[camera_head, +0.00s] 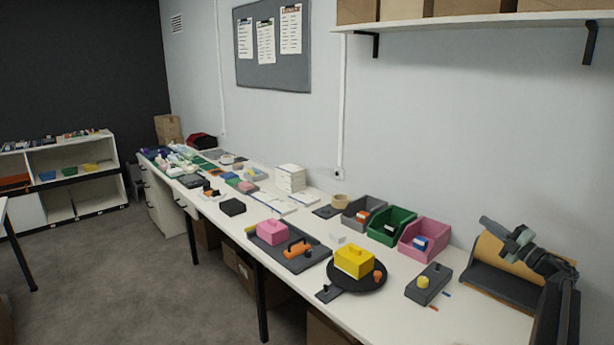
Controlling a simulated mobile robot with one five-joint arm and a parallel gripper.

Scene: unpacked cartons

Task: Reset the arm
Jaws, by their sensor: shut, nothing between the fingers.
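My arm rises at the right edge of the head view, dark with grey joints, and bends toward the upper left. My gripper (486,222) is at its end, small in the picture, shut and empty. It is in front of a tan board (488,246) in a dark angled holder (503,283) on the long white table (398,318). I cannot tell the distance between the gripper and the board.
Pink (424,236), green (391,226) and grey (361,211) bins stand along the wall. A dark block with a yellow knob (429,284) and a yellow box (354,261) on a black round plate (375,280) are nearer. A shelf (470,22) hangs above. The floor (130,270) at left is clear.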

